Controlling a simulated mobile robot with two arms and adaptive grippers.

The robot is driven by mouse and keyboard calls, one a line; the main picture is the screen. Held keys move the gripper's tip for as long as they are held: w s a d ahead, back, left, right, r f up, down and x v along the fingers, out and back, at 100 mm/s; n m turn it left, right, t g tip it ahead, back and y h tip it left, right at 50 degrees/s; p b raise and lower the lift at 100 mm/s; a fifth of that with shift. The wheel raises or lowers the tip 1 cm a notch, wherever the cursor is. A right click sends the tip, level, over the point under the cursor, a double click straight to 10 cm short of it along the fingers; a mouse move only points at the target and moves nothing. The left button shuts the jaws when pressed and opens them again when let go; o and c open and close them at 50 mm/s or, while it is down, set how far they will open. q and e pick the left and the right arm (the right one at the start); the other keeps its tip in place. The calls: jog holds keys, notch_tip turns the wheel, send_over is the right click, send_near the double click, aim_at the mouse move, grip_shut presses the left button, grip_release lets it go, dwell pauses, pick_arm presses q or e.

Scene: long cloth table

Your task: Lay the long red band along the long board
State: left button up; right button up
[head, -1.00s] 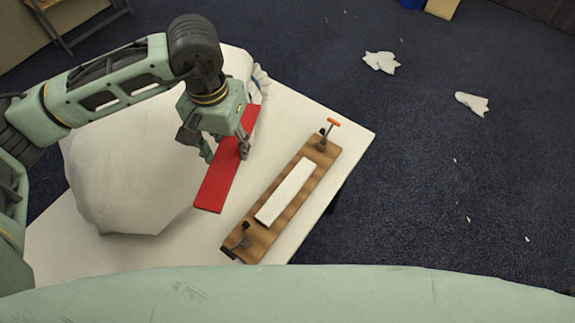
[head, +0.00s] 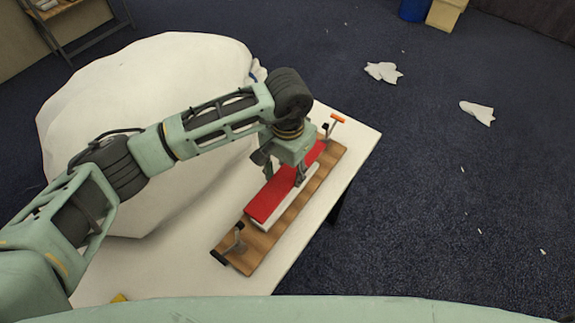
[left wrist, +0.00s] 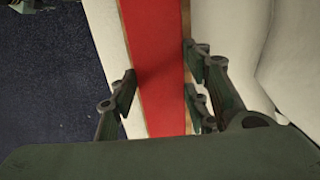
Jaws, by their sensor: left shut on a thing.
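The long red band (head: 268,201) is held in my left gripper (head: 284,181), whose fingers are shut across its width. It lies over the white strip (head: 309,182) on the long wooden board (head: 262,242), roughly parallel to it. Part of the white strip shows along the band's right side. I cannot tell whether the band touches the strip. In the left wrist view the red band (left wrist: 158,50) runs between the fingers (left wrist: 160,88), with brown edges beside it. My gripper hides part of the band's far half. My right gripper is out of view.
Clamps stand at the board's near end (head: 236,243) and far end, the far one with an orange handle (head: 337,118). A large white bulky form (head: 120,130) fills the left of the white table (head: 185,270). The table's right edge is close to the board.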

pick_arm(q)
notch_tip(320, 180, down, 3)
jog(key=shift+s+r+b, duration=0.1)
jog(key=shift+b, duration=0.25)
jog(key=shift+f, duration=0.45)
jog(key=shift+f+b, duration=0.35)
jog(key=shift+b, duration=0.25)
jog(key=shift+f+b, duration=0.3)
jog(key=shift+b, duration=0.2)
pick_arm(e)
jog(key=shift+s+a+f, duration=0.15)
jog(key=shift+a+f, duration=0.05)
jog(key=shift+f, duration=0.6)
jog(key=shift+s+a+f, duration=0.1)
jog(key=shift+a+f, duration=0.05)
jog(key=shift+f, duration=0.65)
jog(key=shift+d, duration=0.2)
pick_arm(q)
jog(key=o, duration=1)
jog(key=shift+o, duration=1.1)
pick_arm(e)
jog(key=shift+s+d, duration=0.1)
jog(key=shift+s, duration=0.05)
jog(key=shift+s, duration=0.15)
